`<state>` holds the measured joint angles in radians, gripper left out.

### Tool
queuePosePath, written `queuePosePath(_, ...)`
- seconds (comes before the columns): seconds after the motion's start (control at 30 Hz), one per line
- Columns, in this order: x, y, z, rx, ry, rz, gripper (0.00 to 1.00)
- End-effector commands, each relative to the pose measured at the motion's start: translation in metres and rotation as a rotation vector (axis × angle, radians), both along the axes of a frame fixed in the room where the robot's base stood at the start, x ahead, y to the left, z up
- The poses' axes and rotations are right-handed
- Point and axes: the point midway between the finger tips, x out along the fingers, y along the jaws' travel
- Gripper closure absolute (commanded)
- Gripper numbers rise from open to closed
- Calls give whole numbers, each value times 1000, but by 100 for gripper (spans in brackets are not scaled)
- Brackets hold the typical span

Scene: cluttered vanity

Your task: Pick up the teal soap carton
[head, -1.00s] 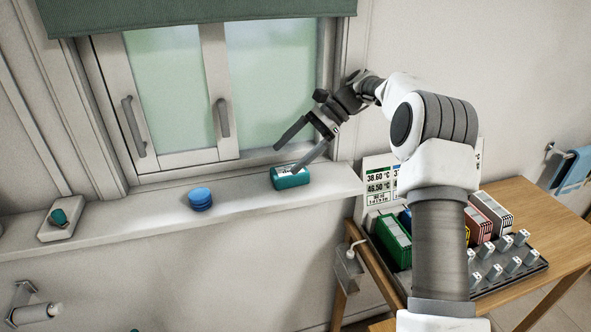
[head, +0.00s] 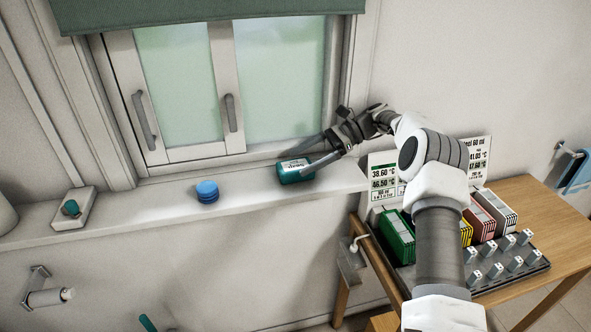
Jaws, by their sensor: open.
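The teal soap carton (head: 293,174) lies on the white window sill, near its right end, with a white label on top. My gripper (head: 306,156) has come in from the right, low over the sill. Its fingers are apart, one behind the carton near the window frame and one along its right front side. The carton appears to sit between or just at the fingertips. I cannot tell whether either finger touches it.
A blue round stack (head: 207,192) stands left on the sill (head: 150,212). A teal knob on a white base (head: 71,209) is farther left. The window (head: 190,90) rises behind. At right, a wooden table (head: 535,215) holds several cartons and a dark tray (head: 535,262).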

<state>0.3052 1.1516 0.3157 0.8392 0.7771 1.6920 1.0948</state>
Motion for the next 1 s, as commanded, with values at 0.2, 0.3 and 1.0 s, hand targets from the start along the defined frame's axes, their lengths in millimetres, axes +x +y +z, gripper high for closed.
queuePosePath(0.2,-9,21,-6,-1,3,2,0)
queuePosePath(0.3,-13,33,-12,-1,2,2,0)
queuePosePath(1.0,-15,43,-18,-1,0,0,59)
